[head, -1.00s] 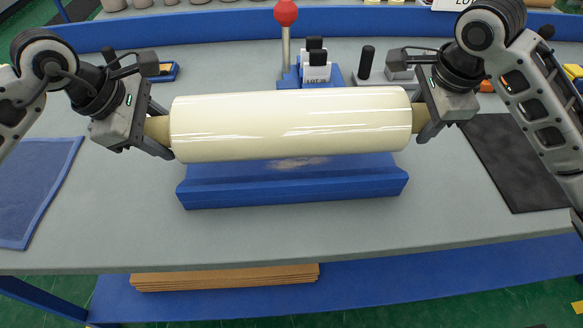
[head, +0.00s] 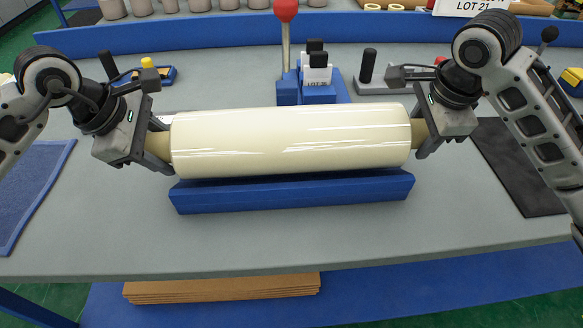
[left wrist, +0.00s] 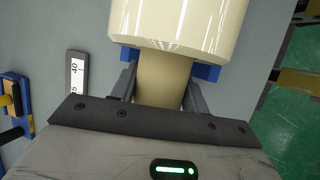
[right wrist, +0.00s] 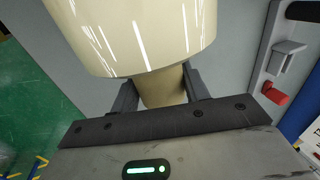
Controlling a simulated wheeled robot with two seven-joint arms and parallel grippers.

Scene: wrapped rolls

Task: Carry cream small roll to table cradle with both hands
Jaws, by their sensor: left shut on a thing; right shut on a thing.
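The cream roll (head: 290,142) is glossy and wrapped, with a tan core stub at each end. It lies level across the middle of the head view, over the blue table cradle (head: 292,196). The roll hides the cradle's top, so I cannot tell whether they touch. My left gripper (head: 158,143) is shut on the left core stub, which also shows in the left wrist view (left wrist: 162,82). My right gripper (head: 421,132) is shut on the right core stub, seen in the right wrist view (right wrist: 162,88).
Behind the roll stand a red-knobbed post (head: 286,12) and a blue holder (head: 318,94) with black-topped items. A blue mat (head: 28,190) lies left and a dark mat (head: 522,165) right. The grey table (head: 300,240) is clear in front of the cradle.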

